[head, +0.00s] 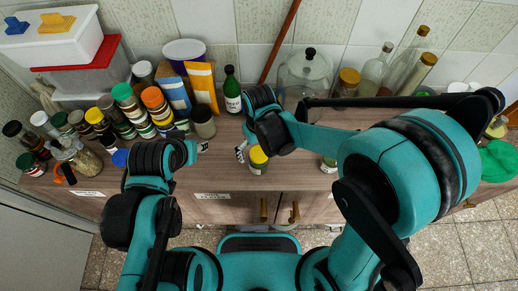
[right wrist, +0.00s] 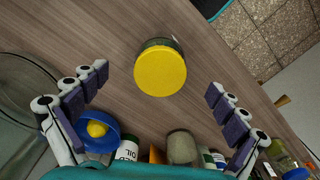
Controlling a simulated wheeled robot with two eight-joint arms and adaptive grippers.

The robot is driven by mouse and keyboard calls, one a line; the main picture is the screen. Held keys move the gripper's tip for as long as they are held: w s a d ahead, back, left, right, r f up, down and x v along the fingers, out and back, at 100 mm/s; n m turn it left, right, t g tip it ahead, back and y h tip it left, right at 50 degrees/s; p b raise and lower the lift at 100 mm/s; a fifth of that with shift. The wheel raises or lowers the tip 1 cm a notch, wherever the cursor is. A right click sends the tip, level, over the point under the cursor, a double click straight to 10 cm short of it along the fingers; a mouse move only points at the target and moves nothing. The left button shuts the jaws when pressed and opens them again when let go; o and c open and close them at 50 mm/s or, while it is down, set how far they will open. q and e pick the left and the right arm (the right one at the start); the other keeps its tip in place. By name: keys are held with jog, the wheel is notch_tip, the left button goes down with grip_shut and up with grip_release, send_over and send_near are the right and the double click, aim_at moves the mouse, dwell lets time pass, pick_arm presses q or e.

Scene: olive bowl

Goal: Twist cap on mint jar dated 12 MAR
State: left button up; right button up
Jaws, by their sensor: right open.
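A jar with a yellow cap (head: 258,155) stands near the front edge of the wooden counter. The cap sits on top of the jar (right wrist: 160,70); I cannot tell how tight it is, and no date or name on the label is readable. My right gripper (head: 250,146) is just above and beside this jar. In the right wrist view its fingers (right wrist: 158,84) are spread wide, on either side of the cap and apart from it. My left gripper (head: 201,147) is to the left over the counter, its fingers mostly hidden. Another labelled jar (head: 328,163) is partly hidden by my right arm.
Several capped jars (head: 124,97) crowd the counter's left side. A green bottle (head: 232,90) and a glass dome (head: 308,72) stand behind. Corked bottles (head: 375,70) stand back right. The right wrist view shows a blue bowl (right wrist: 72,140). Counter around the yellow-capped jar is clear.

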aim_at(259, 153)
jog(key=shift+r+p, duration=2.1)
jog(key=shift+r, duration=0.8)
